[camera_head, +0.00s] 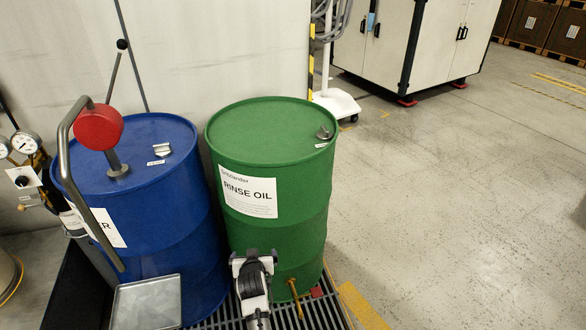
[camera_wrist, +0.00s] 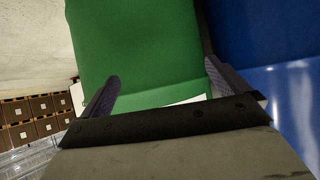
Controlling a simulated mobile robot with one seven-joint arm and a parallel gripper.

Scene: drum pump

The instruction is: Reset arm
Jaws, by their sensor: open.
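My gripper (camera_head: 254,262) is at the lower middle of the head view, in front of the green drum labelled RINSE OIL (camera_head: 267,215). In the wrist view my gripper (camera_wrist: 160,88) has its two fingers wide apart with nothing between them. The green drum (camera_wrist: 140,50) fills the view beyond the fingers, and the blue drum (camera_wrist: 260,40) is at the right. In the head view the blue drum (camera_head: 165,225) stands left of the green one, with a red round pump part (camera_head: 99,127) and a bent grey pipe on top. I cannot tell whether my gripper touches the green drum.
A grey metal tray (camera_head: 147,303) is at the front of the blue drum. A slatted grate (camera_head: 318,312) lies under the drums. Gauges (camera_head: 26,142) are at the far left. A white cabinet (camera_head: 440,40) stands at the back. The floor at right is clear.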

